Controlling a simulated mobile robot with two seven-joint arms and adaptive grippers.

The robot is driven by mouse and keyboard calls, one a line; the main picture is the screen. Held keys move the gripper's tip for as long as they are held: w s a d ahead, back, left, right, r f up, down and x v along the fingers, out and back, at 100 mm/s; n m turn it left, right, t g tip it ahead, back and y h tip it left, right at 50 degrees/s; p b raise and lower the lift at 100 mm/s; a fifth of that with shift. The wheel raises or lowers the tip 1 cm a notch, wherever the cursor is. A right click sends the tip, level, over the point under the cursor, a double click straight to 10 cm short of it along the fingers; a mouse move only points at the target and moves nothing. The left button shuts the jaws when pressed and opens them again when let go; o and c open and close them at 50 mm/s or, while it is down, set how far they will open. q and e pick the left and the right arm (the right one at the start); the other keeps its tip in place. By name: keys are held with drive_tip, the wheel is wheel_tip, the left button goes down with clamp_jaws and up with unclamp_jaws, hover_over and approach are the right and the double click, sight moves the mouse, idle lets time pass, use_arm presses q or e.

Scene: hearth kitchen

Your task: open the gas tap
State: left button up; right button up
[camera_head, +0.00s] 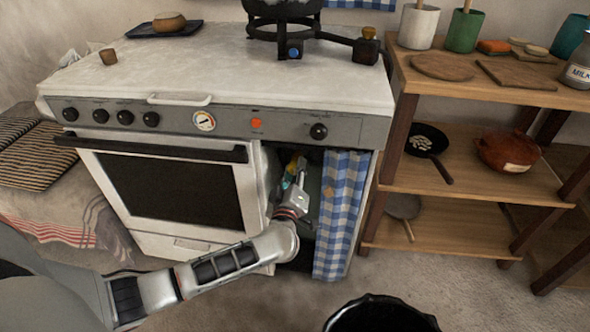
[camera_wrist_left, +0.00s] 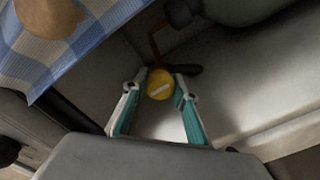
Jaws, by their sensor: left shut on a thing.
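The gas tap, a round yellow knob with a pale bar mark (camera_wrist_left: 159,84), sits inside the open compartment right of the oven. My left gripper (camera_wrist_left: 161,88) reaches into this compartment, its teal-lined fingers shut on the yellow knob from both sides. In the head view the left gripper (camera_head: 293,172) shows small beside the checked curtain, with a bit of yellow at its tip. A reddish-brown pipe (camera_wrist_left: 154,48) and a dark stub lie just behind the knob. The far side of the tap is hidden. My right gripper is in neither view.
A blue-and-white checked curtain (camera_head: 340,210) hangs right of my left gripper. A grey-green rounded vessel (camera_wrist_left: 240,8) is near the tap. The stove (camera_head: 200,70) and wooden shelf (camera_head: 470,175) flank the compartment. A black bin (camera_head: 380,315) stands on the floor in front.

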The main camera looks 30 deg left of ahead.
use_arm(q)
drive_tip(key=shift+n, duration=0.8)
drive_tip(key=n+p, duration=0.1)
drive_tip(key=n, duration=0.1)
drive_tip(key=shift+n, duration=0.3)
drive_tip(key=n, duration=0.2)
drive_tip(key=shift+n, duration=0.3)
drive_tip(key=n, duration=0.5)
drive_tip(key=shift+f, duration=0.1)
drive_tip(key=n, duration=0.3)
drive_tip(key=shift+n+b, duration=0.3)
drive_tip(key=shift+n, duration=1.4)
